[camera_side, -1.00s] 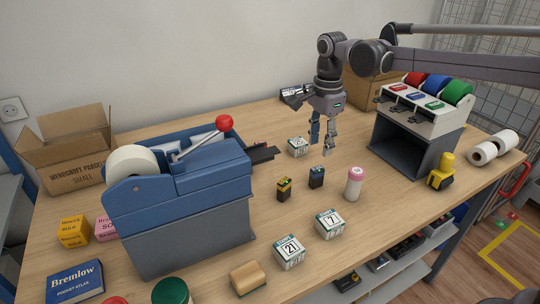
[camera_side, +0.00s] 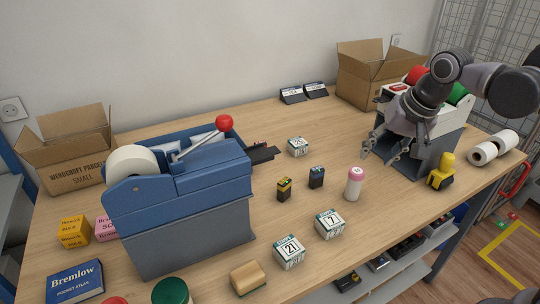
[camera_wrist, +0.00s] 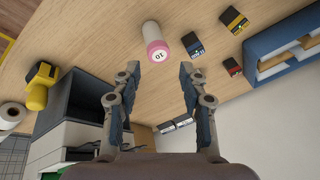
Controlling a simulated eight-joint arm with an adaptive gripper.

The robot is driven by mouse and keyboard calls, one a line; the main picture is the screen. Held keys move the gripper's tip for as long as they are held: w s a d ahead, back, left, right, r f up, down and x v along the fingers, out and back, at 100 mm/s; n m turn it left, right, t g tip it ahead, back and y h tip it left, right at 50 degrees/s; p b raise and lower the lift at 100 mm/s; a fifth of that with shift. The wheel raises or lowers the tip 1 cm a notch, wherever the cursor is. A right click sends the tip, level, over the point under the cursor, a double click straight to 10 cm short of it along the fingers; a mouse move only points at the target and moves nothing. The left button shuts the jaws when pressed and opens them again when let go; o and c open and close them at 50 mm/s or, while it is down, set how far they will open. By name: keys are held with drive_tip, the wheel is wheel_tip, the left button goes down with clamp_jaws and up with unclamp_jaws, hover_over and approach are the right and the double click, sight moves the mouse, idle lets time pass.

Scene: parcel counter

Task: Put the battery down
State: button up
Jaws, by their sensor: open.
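A black battery with a yellow top (camera_side: 284,189) and a dark battery with a blue top (camera_side: 317,177) stand apart on the bare wood of the table, near its middle. In the wrist view the yellow-topped battery (camera_wrist: 235,20) and the blue-topped battery (camera_wrist: 193,45) lie right of the bottle. A third dark block with a red end (camera_wrist: 233,66) shows there; I cannot match it in the side view. My gripper (camera_side: 381,153) is open, its fingers tilted, in front of the grey bin, right of the batteries. Nothing is between its fingers (camera_wrist: 160,70).
A pink-capped bottle (camera_side: 354,184) stands right of the batteries. Numbered blocks (camera_side: 289,253) lie in front and a white block (camera_side: 298,146) behind. The blue tape dispenser (camera_side: 180,195) fills the left. The grey bin (camera_side: 428,158) is close beside my gripper. Table behind the batteries is mostly clear.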

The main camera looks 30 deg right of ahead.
drive_tip(key=s+d+f+n+t, duration=0.2)
drive_tip(key=s+f+n, duration=0.3)
drive_tip(key=s+n, duration=0.2)
drive_tip(key=shift+s+f+t, duration=0.35)
drive_tip(key=shift+s+t, duration=0.05)
drive_tip(key=shift+s, duration=0.15)
drive_tip(key=o, duration=1.2)
drive_tip(key=w+a, duration=0.1)
drive_tip(key=w+a+t, duration=0.1)
drive_tip(key=w, duration=0.1)
drive_tip(key=w+a+n+t, duration=0.1)
drive_tip(key=w, duration=0.1)
drive_tip(key=shift+r+y, duration=0.3)
drive_tip(key=w+a+r+n+t+y, duration=0.1)
drive_tip(key=w+a+r+t+y, duration=0.1)
drive_tip(key=w+a+t, duration=0.3)
drive_tip(key=w+a+f+g, duration=0.1)
drive_tip(key=w+a+f, duration=0.1)
drive_tip(key=w, duration=0.6)
drive_tip(key=shift+a+f, duration=0.25)
drive_tip(key=shift+f, duration=0.45)
